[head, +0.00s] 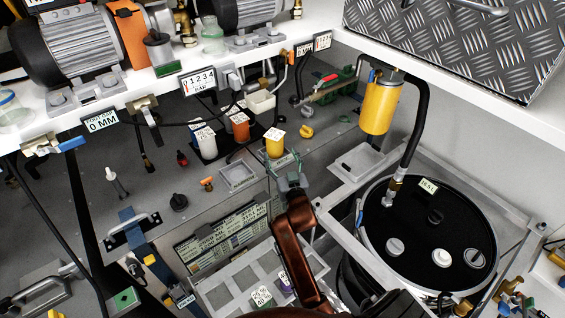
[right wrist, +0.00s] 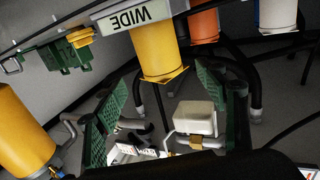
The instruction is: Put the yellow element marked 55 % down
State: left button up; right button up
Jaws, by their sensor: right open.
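A yellow element (head: 275,148) with a white label on top stands at the right end of a row with a white and an orange element; the label is too small to read. In the right wrist view a yellow cylinder (right wrist: 158,48), apparently the same one, shows just beyond the fingers, beside a plate reading WIDE. My right gripper (head: 284,163) is open, its green fingers apart just in front of the yellow element. In the right wrist view nothing shows held between the fingertips (right wrist: 168,100). My left gripper is not in view.
An orange element (head: 240,128) and a white element (head: 205,145) stand to the left. A larger yellow canister (head: 379,104) hangs at right, above a black-topped drum (head: 428,225). An empty square tray (head: 238,176) lies left of my gripper. A grey crate (head: 222,296) holds capped items below.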

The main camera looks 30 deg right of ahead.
jog(key=shift+v, duration=1.2)
jog(key=shift+c, duration=0.7)
